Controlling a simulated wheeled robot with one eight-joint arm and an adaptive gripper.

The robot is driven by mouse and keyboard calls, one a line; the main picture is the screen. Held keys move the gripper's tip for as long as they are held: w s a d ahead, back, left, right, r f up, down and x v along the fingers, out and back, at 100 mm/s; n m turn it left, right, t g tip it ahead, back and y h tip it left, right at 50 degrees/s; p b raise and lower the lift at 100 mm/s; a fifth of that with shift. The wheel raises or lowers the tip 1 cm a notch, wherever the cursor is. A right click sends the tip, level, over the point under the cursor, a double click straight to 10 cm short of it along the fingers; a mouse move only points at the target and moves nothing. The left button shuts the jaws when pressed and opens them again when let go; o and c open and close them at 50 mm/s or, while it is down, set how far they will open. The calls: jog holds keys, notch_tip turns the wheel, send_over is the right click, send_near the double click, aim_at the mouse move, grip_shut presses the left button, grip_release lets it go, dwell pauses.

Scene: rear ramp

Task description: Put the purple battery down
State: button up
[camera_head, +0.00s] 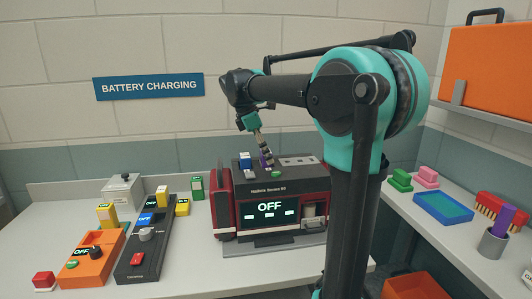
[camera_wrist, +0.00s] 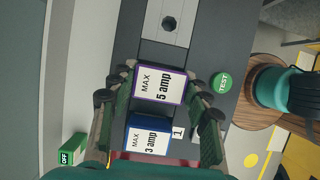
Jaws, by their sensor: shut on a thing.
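The purple battery (camera_wrist: 160,85), labelled "MAX 5 amp", sits between the two fingertips of my gripper (camera_wrist: 160,76) in the wrist view. My gripper is shut on it. In the head view, my gripper (camera_head: 265,155) points down at the top of the dark red and black machine (camera_head: 272,187), and the purple battery (camera_head: 262,162) shows small there. I cannot tell whether its base touches the machine. A blue battery (camera_wrist: 148,140), labelled "MAX 3 amp", stands beside it; in the head view this blue battery (camera_head: 244,160) is to its left.
A green TEST button (camera_wrist: 222,82) is right of the fingers. The machine's display (camera_head: 268,211) reads OFF. Orange (camera_head: 90,258) and black (camera_head: 140,262) charger units stand left. A blue tray (camera_head: 443,206) and a grey cup (camera_head: 494,244) with a purple item stand right.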

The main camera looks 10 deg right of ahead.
jog(key=shift+f, duration=0.25)
jog(key=shift+f, duration=0.15)
jog(key=o, duration=1.5)
jog(key=shift+c, duration=0.2)
jog(key=v, duration=1.3)
jog(key=shift+d, duration=0.25)
